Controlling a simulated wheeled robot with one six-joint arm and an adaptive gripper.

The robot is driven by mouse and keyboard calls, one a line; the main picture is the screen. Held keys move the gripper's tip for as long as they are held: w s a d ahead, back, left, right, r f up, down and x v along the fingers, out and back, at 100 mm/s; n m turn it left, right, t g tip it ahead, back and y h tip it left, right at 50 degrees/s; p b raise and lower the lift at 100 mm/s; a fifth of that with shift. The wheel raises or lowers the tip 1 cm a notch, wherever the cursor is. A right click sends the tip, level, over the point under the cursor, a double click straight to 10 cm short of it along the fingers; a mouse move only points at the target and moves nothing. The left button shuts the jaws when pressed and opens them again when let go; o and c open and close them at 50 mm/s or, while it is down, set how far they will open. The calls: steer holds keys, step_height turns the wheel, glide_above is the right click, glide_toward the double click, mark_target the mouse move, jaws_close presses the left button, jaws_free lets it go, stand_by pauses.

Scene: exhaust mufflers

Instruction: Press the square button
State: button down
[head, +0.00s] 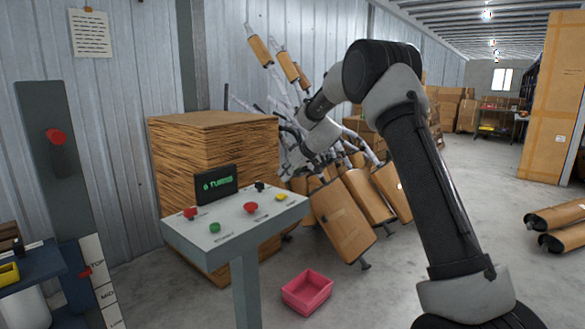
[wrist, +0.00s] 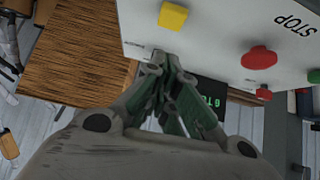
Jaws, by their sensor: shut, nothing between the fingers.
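A control panel (head: 235,222) on a post carries several buttons. A yellow button (head: 281,197) at its right end looks square in the wrist view (wrist: 173,16). A larger red button (head: 250,207) sits mid-panel and looks rounded in the wrist view (wrist: 259,57). A green button (head: 214,227) and another red button (head: 190,213) are to the left. My gripper (wrist: 168,62) is shut and empty, over the panel's far edge, apart from the yellow button. Contact cannot be told.
A dark display (head: 216,185) with green text stands at the panel's back. A pink bin (head: 307,291) lies on the floor. Open floor extends to the right.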

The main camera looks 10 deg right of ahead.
mark_target(280, 195)
steer(key=f, duration=0.2)
steer(key=w+f, duration=0.1)
steer(key=f, duration=0.1)
steer(key=shift+a, duration=0.35)
steer(key=shift+f, duration=0.7)
steer(key=shift+f, duration=0.1)
steer(key=shift+s+f, duration=0.1)
steer(key=shift+f, duration=0.95)
step_height(280, 195, up, 5)
steer(key=shift+r, duration=0.1)
steer(key=v, duration=0.9)
steer(key=shift+d, duration=0.15)
steer(key=shift+s+r, duration=0.15)
